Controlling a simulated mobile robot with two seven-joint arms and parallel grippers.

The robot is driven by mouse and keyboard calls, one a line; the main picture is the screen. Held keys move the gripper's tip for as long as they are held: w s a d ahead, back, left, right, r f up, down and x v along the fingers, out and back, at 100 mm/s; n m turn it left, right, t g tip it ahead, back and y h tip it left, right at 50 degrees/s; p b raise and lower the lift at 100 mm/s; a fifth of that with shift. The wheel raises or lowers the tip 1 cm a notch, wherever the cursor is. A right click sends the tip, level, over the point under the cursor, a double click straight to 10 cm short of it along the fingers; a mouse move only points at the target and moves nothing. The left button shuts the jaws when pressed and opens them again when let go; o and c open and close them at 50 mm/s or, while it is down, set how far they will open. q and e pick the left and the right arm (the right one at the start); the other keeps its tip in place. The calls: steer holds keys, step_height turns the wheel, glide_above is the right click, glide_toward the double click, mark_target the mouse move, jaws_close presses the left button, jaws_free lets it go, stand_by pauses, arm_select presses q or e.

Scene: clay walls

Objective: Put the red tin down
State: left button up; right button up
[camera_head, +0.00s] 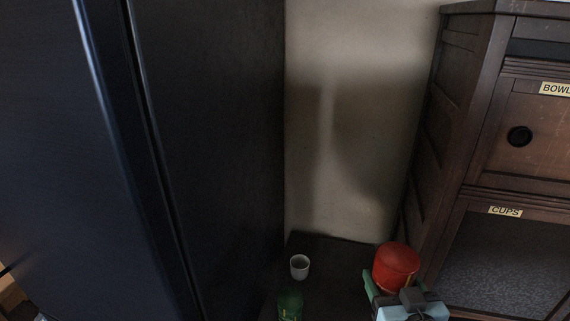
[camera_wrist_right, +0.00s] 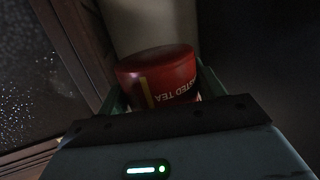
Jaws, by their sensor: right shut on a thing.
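The red tin (camera_head: 397,266) is a round red can low in the head view, right of centre. My right gripper (camera_head: 392,284) is shut on it, with a green finger showing at its left side. The tin's lower part is hidden by the gripper. I cannot tell whether its base touches the dark surface below. My left gripper is not in view.
A tall dark cabinet (camera_head: 215,150) rises at left. A brown wooden cabinet (camera_head: 480,150) labelled BOWL and CUPS stands close at right.

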mark_target(409, 283)
steer(key=shift+s+d+r+m+h, duration=0.1)
steer(key=shift+d+r+m+h, duration=0.15)
steer(key=shift+r, duration=0.3)
steer(key=shift+s+d+r+m+h, duration=0.15)
steer(key=shift+d+r, duration=0.15)
steer(key=shift+r, duration=0.25)
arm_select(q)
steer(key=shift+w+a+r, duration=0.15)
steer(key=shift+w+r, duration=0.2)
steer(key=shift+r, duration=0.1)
arm_select(e)
steer(key=s, duration=0.1)
steer(key=s+r, duration=0.2)
steer(key=s, duration=0.1)
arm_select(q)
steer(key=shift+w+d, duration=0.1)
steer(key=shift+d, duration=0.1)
arm_select(e)
steer(key=shift+w, duration=0.1)
steer(key=shift+f, duration=0.1)
